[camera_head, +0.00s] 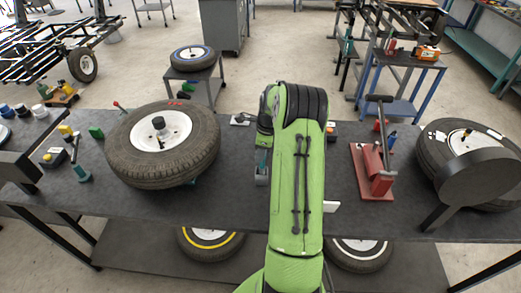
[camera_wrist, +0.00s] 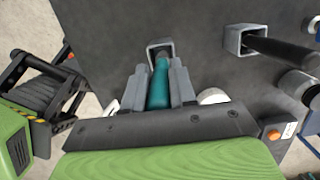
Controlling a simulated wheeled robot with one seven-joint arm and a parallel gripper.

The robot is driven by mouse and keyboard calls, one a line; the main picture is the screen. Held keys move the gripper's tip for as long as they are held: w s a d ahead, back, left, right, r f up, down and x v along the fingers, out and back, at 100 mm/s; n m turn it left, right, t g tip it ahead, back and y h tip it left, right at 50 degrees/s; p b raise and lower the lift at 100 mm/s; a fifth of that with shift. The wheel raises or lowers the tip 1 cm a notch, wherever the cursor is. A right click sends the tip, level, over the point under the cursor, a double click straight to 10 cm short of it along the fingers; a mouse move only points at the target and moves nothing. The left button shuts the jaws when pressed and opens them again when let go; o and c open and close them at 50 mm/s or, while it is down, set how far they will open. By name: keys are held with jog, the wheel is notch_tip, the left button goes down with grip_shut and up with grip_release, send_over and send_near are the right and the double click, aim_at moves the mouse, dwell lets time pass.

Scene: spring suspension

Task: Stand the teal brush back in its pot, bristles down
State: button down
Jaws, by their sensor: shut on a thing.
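The teal brush (camera_wrist: 158,90) lies between the two grey fingers of my gripper (camera_wrist: 159,72) in the wrist view, and they are shut on it. Its narrow end points toward a grey square-mouthed pot (camera_wrist: 152,47) just beyond the fingertips. I cannot tell whether the brush's end is inside the pot or only in front of it. The bristles are not clearly visible. In the head view my green arm hides most of the gripper.
A second square grey holder (camera_wrist: 238,39) with a black bar stands to the right in the wrist view. On the dark bench (camera_head: 235,205) are a tyre (camera_head: 125,155) at left, a red press (camera_head: 372,170) and another tyre (camera_head: 432,165) at right.

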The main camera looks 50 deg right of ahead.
jog(key=shift+f+b, duration=0.3)
jog(key=shift+f, duration=0.45)
jog(key=c, duration=0.8)
grip_release()
jog(key=shift+r, duration=0.15)
jog(key=r, duration=0.5)
jog(key=s+d+r+p, duration=0.1)
jog(key=r, duration=0.4)
jog(key=s+r, duration=0.1)
jog(key=r, duration=0.4)
jog(key=shift+s+d+r, duration=0.1)
jog(key=shift+d+r, duration=0.1)
jog(key=shift+d, duration=0.05)
